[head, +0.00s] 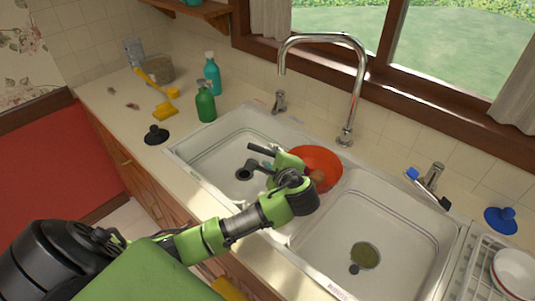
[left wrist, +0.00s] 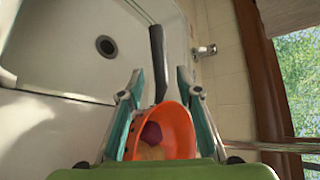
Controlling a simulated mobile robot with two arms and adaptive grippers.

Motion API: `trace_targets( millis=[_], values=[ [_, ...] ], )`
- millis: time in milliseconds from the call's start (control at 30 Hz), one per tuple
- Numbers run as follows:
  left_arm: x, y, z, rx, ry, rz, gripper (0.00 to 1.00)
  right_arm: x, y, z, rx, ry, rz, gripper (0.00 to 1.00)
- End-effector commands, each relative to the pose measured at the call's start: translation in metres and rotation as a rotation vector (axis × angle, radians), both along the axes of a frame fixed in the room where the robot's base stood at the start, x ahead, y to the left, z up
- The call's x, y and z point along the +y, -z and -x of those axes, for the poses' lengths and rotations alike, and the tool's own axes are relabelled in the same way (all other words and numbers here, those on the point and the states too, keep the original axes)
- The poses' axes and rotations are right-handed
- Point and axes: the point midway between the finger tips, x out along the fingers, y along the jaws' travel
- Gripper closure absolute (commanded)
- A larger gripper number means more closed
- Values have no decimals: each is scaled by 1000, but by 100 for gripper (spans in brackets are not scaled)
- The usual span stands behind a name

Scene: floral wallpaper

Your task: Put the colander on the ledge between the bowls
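The orange colander (head: 322,160) is at the back of the ledge between the two sink bowls. Its dark handle (left wrist: 157,55) points over the left bowl (head: 215,150). A brownish round item and a dark red one show inside it in the left wrist view. My left gripper (head: 266,160) is over the left bowl's side of the colander and hides part of it. In the left wrist view its fingers (left wrist: 160,105) stand apart, one on each side of the handle, with gaps beside it. Whether the colander rests on the ledge is hidden. My right gripper is not in view.
The tall faucet (head: 345,120) rises behind the colander. The right bowl (head: 390,225) has a greenish drain item. A green spray bottle (head: 206,103), teal bottle (head: 212,75) and black plunger (head: 156,135) stand left; a dish rack (head: 480,270) is at right.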

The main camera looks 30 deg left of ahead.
Motion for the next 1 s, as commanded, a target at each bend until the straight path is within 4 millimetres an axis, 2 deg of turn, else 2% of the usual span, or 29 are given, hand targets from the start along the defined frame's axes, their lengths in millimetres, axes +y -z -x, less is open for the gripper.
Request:
trace_targets(
  millis=[200,400,1000],
  values=[
    [-32,-17,26,-2,2,4,68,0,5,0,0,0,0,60],
    [-45,-27,39,-1,0,2,68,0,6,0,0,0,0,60],
    [-47,-30,41,-1,-1,0,68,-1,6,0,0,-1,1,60]
  ],
)
